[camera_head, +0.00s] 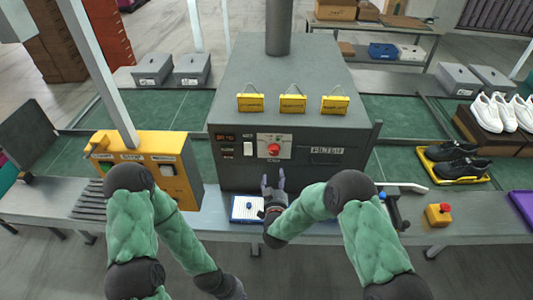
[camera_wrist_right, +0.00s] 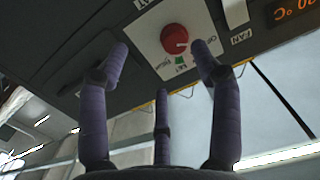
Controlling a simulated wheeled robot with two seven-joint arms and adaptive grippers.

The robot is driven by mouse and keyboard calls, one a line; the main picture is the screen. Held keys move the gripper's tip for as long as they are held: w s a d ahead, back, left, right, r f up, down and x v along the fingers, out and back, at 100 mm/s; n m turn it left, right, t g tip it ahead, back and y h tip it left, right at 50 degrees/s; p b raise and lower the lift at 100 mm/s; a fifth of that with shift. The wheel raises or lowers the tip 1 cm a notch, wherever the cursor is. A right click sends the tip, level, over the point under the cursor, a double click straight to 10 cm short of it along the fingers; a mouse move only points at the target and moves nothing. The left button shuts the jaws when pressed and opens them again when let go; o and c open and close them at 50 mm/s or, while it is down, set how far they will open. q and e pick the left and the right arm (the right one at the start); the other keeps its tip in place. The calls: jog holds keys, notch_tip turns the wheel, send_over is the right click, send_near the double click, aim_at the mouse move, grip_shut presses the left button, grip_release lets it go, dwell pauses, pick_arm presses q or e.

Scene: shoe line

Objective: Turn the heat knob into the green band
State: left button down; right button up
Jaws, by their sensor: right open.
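The red heat knob (camera_head: 274,149) sits on a pale plate on the front of the grey machine (camera_head: 230,165). In the right wrist view the knob (camera_wrist_right: 173,36) shows a white mark toward its lower right. A small green patch (camera_wrist_right: 179,59) lies on the plate just below it, apart from the mark. My right gripper (camera_head: 273,181) points up at the panel from below the knob. In the wrist view its three purple fingers (camera_wrist_right: 160,62) are spread, empty and apart from the knob. My left gripper is barely visible at the bottom edge of the head view.
A yellow control box (camera_head: 152,172) stands left of the machine. A blue-and-white tray (camera_head: 246,209) lies beside my right gripper. A yellow box with a red button (camera_head: 438,215) and black shoes on a yellow tray (camera_head: 425,153) are at right. Yellow tags (camera_head: 292,104) stand on the machine.

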aim_at(274, 153)
jog(key=shift+t, duration=0.5)
jog(key=w, duration=0.3)
jog(key=w+r, duration=0.1)
jog(key=w, duration=0.3)
jog(key=w+r, duration=0.1)
jog(key=w, duration=0.3)
jog(key=shift+a+r, duration=0.2)
jog(key=shift+a, duration=0.2)
jog(key=c, duration=1.1)
